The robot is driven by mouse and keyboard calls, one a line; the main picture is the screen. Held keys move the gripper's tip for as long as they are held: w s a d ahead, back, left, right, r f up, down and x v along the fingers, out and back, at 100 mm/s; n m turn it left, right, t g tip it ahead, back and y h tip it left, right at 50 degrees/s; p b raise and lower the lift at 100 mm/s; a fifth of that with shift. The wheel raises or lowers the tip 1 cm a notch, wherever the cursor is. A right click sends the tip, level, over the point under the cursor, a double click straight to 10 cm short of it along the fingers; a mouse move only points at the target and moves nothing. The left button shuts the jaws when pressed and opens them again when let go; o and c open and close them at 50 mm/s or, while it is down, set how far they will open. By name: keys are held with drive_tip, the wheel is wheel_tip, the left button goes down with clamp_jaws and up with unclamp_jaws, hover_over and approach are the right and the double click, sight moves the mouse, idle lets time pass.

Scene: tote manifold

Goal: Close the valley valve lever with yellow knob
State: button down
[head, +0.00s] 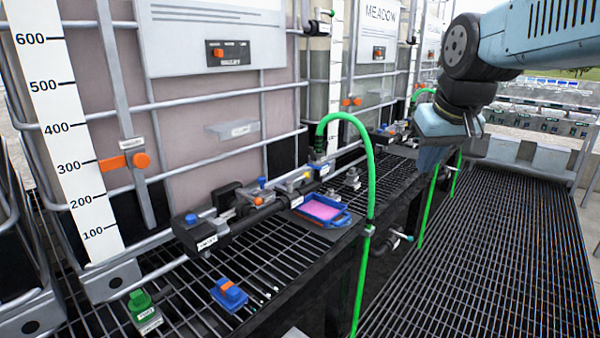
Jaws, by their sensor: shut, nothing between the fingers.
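A dark valve manifold (250,212) runs along the front of the nearest tote. A white label (207,243) at the manifold's left end is too small to read. My gripper (428,168) hangs at the upper right, pointing down, shut and empty. It is well to the right of the manifold and apart from it.
A green hose (371,185) arches up between the manifold and my gripper. A blue tray (322,212) with pink contents, a blue block (229,293) and a green block (142,308) sit on the black grating. A grated walkway (490,235) at right is clear.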

drive_tip(key=w+a+r+n, duration=0.1)
drive_tip(key=w+a+r, duration=0.15)
drive_tip(key=w, duration=0.55)
drive_tip(key=w+a+r+n, duration=0.1)
drive_tip(key=w+a, duration=0.2)
drive_tip(key=w, duration=0.4)
drive_tip(key=n+g+y, duration=0.3)
drive_tip(key=n, duration=0.3)
hover_over(298, 179)
drive_tip(key=w, duration=0.3)
wheel_tip(298, 179, down, 17)
drive_tip(key=shift+n, duration=0.3)
drive_tip(key=shift+s+a+f, duration=0.1)
drive_tip(key=shift+f, duration=5.35)
